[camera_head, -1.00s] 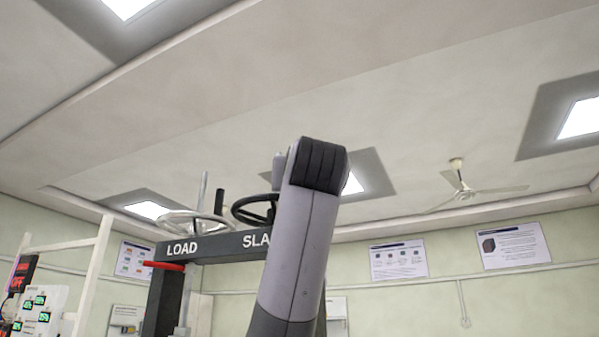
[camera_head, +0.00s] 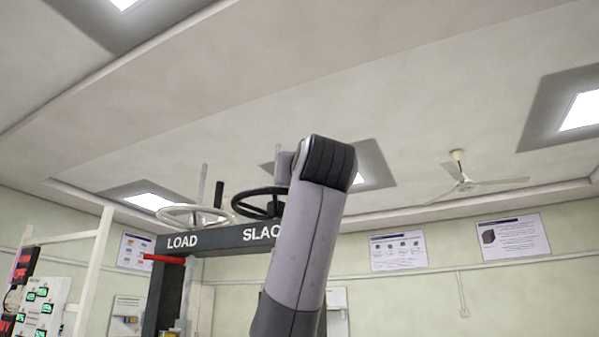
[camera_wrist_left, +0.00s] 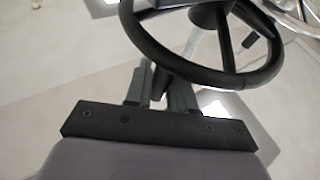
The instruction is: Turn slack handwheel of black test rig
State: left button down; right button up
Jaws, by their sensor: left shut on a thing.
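The slack handwheel (camera_head: 262,203) is a black spoked wheel on top of the rig's dark crossbeam (camera_head: 222,239), above the letters "SLAC". My arm covers its right part in the head view. In the left wrist view the black wheel (camera_wrist_left: 215,79) fills the top, with its rim just beyond my fingers. My left gripper (camera_wrist_left: 160,90) is shut on a dark part at the rim, which looks like the wheel's handle (camera_wrist_left: 160,82). The contact is partly hidden. In the head view my left gripper is hidden behind my arm. My right gripper is not in view.
A silver load handwheel (camera_head: 190,214) with an upright dark handle (camera_head: 219,194) stands close to the left of the black wheel. A red bar (camera_head: 163,259) sticks out below the beam. A white frame (camera_head: 92,270) and a panel (camera_head: 38,308) stand at the left.

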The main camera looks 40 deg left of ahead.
pick_arm(q)
jog(key=shift+w+n+g+y, duration=0.45)
jog(key=shift+n+g+y, duration=0.25)
jog(key=shift+g, duration=0.4)
jog(key=shift+w+n+g+y, duration=0.45)
jog(key=shift+n+g+y, duration=0.2)
jog(key=shift+g, duration=0.45)
jog(key=shift+w+n+g+y, duration=0.3)
jog(key=shift+n+g+y, duration=0.15)
jog(key=shift+g, duration=0.45)
jog(key=shift+w+n+g+y, duration=0.3)
jog(key=shift+n+g, duration=0.2)
jog(key=shift+g, duration=0.4)
jog(key=shift+w+a+n+g, duration=0.2)
jog(key=shift+n+g, duration=0.2)
jog(key=shift+g, duration=0.3)
jog(key=c, duration=1.1)
grip_release()
jog(key=shift+d, duration=0.1)
jog(key=shift+o, duration=0.2)
jog(key=b+v, duration=0.1)
jog(key=v, duration=0.6)
jog(key=shift+b, duration=0.4)
jog(key=shift+f, duration=0.15)
